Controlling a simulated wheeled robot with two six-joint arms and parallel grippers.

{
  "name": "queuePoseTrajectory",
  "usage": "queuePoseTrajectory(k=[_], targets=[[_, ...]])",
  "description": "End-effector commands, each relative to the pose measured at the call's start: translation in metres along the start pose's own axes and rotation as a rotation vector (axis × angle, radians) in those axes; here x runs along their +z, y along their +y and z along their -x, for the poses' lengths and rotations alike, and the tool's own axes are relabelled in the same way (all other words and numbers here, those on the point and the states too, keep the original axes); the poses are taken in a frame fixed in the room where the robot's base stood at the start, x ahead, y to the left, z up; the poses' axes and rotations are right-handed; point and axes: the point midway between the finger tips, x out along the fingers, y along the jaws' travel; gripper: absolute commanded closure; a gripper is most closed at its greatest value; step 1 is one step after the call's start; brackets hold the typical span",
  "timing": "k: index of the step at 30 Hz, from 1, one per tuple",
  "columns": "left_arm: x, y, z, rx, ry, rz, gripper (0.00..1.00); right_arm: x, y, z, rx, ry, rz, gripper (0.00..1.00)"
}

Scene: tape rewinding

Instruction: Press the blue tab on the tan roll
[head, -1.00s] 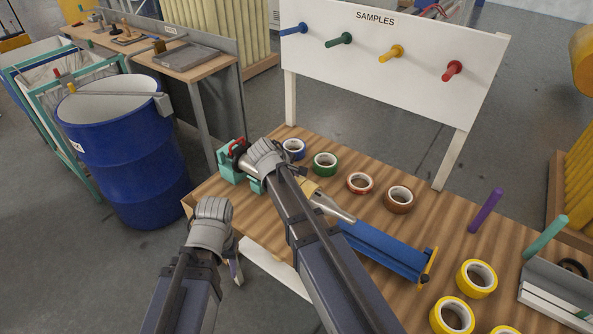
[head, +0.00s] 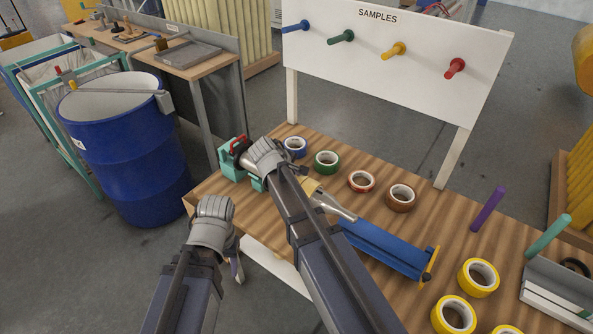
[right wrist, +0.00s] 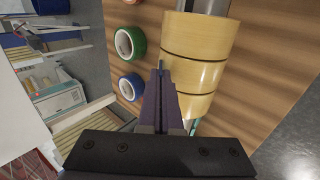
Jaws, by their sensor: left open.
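The tan roll (right wrist: 195,50) fills the upper middle of the right wrist view, with dark lines between its bands, on a grey shaft. In the head view only a small tan part (head: 308,187) shows beside my right arm. My right gripper (right wrist: 162,80) has its fingers together, tips at the roll's left side; I cannot tell whether they touch it.
On the wooden table (head: 445,215) are a blue roll (head: 294,147), a green roll (head: 326,162), a red roll (head: 361,181), a brown roll (head: 400,198) and several yellow rolls (head: 478,278). A blue winder body (head: 385,250) lies right of my right arm. A SAMPLES board (head: 400,45) stands behind.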

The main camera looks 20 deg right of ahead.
Motion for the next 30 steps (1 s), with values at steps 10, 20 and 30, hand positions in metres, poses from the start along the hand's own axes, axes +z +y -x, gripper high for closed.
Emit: queuePoseTrajectory(k=[10, 20, 30], targets=[[-0.0001, 0.0002, -0.0016, 0.0, 0.0, 0.0, 0.5, 0.0, -0.0019, -0.0007, -0.001, 0.0, 0.0, 1.0], [-0.0001, 0.0002, -0.0016, 0.0, 0.0, 0.0, 0.5, 0.0, -0.0017, -0.0008, 0.0, 0.0, 0.0, 0.72], [-0.0001, 0.0001, -0.0014, 0.0, 0.0, 0.0, 0.5, 0.0001, -0.002, -0.0005, -0.001, 0.0, 0.0, 0.64]])
